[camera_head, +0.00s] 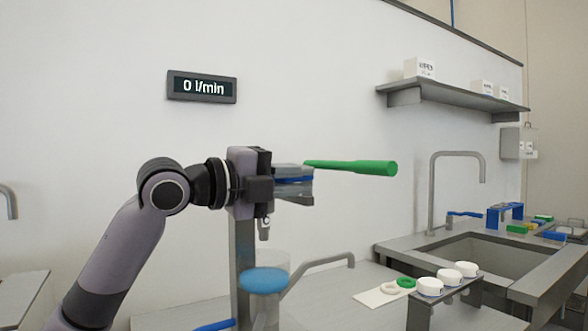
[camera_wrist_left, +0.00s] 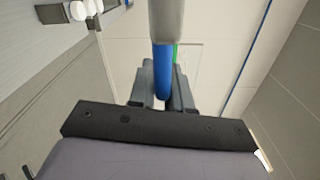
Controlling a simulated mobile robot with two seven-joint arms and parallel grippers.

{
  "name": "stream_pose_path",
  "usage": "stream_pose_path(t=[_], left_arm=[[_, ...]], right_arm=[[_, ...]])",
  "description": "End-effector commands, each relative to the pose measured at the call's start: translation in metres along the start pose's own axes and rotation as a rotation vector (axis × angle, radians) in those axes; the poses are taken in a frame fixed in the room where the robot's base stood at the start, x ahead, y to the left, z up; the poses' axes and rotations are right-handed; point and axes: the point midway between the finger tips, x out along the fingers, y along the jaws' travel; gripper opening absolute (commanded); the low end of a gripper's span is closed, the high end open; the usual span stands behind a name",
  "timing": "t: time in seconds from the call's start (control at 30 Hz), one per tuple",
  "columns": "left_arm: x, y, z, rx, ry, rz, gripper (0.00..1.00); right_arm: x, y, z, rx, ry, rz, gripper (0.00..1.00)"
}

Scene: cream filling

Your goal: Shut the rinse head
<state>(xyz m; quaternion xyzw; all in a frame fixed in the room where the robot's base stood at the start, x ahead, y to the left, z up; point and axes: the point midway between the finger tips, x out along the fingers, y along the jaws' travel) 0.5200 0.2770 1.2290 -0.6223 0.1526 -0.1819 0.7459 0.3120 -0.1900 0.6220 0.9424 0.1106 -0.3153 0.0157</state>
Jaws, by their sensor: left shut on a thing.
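My left gripper (camera_head: 294,184) is level, above and to the right of a small nozzle (camera_head: 265,230) on a grey post (camera_head: 243,262). It is shut on a blue bar, of which a thin strip (camera_head: 294,179) shows between the fingers. In the left wrist view the blue bar (camera_wrist_left: 162,68) runs between the fingertips (camera_wrist_left: 161,92) and meets a grey part (camera_wrist_left: 166,20). A green handle (camera_head: 350,167) sticks out to the right, just beyond the gripper. How the bar joins the rinse head is hidden. My right gripper is not in view.
A wall display (camera_head: 202,86) reads 0 l/min. White-capped jars (camera_head: 430,287), a sink (camera_head: 470,258) with a tall tap (camera_head: 458,155), and a shelf (camera_head: 450,95) are to the right.

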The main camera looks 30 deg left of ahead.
Motion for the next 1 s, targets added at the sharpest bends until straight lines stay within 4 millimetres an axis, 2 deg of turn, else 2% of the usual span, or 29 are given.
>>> stream_pose_path(t=[0.57,0.6,0.63,0.67,1.0], left_arm=[[-0.0002,0.0071,-0.0012,0.034,0.000,0.001,0.00],[-0.0002,0.0073,-0.0012,0.034,0.000,0.002,0.25],[-0.0002,0.0073,-0.0012,0.034,0.000,0.002,0.35],[-0.0002,0.0073,-0.0012,0.034,-0.001,0.002,0.39],[-0.0034,0.0070,-0.0004,0.032,-0.002,0.000,0.39]], right_arm=[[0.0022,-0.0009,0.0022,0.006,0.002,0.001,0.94],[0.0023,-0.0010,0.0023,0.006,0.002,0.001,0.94],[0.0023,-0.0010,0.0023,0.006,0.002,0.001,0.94],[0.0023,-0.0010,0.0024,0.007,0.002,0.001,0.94],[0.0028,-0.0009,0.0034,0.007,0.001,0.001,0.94]])
